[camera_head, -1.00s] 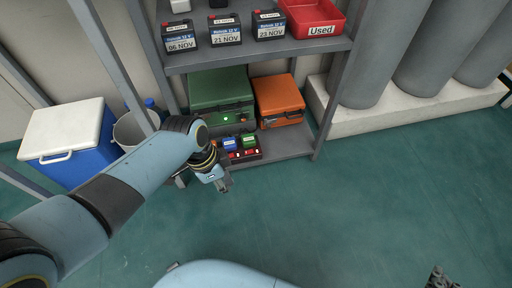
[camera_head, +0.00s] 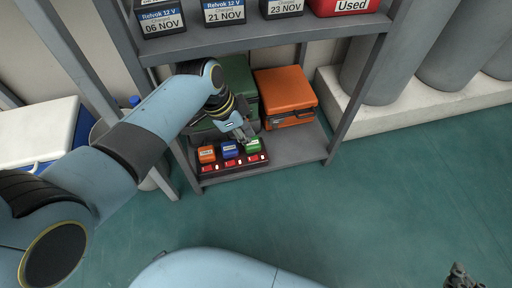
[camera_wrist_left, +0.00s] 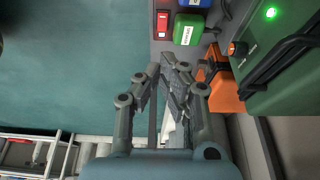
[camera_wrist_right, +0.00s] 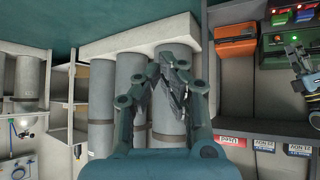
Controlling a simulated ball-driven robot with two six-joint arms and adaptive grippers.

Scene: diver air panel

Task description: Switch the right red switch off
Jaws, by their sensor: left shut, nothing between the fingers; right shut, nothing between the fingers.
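The right red switch (camera_head: 254,159) is on the front of a dark charger strip (camera_head: 208,176) on the lower shelf, in front of the green pack (camera_head: 253,146). In the left wrist view a red switch (camera_wrist_left: 162,24) shows beside the green pack (camera_wrist_left: 187,30). Which way it is tipped I cannot tell. My left gripper (camera_head: 246,136) is shut and empty, just above and behind the green pack. It also shows in the left wrist view (camera_wrist_left: 170,62), apart from the switch. My right gripper (camera_wrist_right: 174,60) is shut and empty, far to the right over open floor.
Orange (camera_head: 206,154) and blue (camera_head: 229,149) packs sit on the same strip. A green case (camera_head: 238,78) and an orange case (camera_head: 285,92) stand behind. The upper shelf (camera_head: 270,38) with labelled batteries is overhead; a shelf post (camera_head: 358,100) stands right. The floor in front is clear.

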